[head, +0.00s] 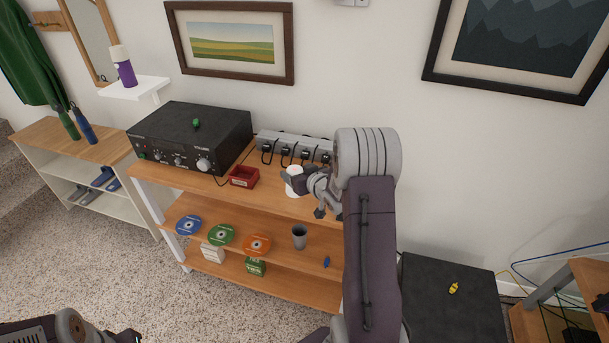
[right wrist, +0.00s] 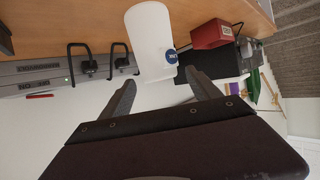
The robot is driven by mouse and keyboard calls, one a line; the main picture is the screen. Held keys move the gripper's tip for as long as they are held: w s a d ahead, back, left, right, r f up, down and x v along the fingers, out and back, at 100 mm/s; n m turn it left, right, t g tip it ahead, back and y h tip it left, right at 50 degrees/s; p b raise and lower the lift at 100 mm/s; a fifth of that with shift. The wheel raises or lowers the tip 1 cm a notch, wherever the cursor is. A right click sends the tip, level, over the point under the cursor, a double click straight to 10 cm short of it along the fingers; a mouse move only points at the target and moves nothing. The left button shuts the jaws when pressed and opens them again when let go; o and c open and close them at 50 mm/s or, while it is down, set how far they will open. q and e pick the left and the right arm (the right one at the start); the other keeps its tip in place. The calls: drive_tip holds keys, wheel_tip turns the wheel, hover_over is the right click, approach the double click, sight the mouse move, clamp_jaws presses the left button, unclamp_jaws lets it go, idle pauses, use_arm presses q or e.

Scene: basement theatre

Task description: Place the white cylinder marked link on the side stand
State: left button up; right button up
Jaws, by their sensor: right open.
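The white cylinder (head: 293,180) stands on the top board of the wooden shelf, partly hidden behind my right gripper in the head view. In the right wrist view, the white cylinder (right wrist: 148,38) shows a round blue mark on its side; I cannot read it. My right gripper (head: 304,194) is open, its fingers spread just short of the cylinder. In the right wrist view, the cylinder lies just beyond the gap between the open fingertips (right wrist: 160,80). A low dark stand (head: 440,315), likely the side stand, is right of the shelf.
A grey power strip (head: 312,143) with several black plugs runs behind the cylinder. A red box (head: 244,176) and a black amplifier (head: 190,132) stand to its left. A small yellow object (head: 454,287) lies on the dark stand, with bare top around it.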

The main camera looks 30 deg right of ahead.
drive_tip(key=v, duration=0.6)
drive_tip(key=shift+s, duration=0.2)
drive_tip(key=s+a+f+g, duration=0.3)
drive_tip(key=s+a+g, duration=0.3)
drive_tip(key=s+a, duration=0.3)
drive_tip(key=s+a+f+n+g+y, duration=0.1)
drive_tip(key=s+a+f+g, duration=0.3)
drive_tip(key=s+a, duration=0.5)
drive_tip(key=s+g, duration=0.2)
drive_tip(key=s, duration=0.1)
drive_tip(key=shift+s+a+f, duration=0.15)
drive_tip(key=shift+s+a, duration=0.2)
drive_tip(key=shift+a, duration=0.05)
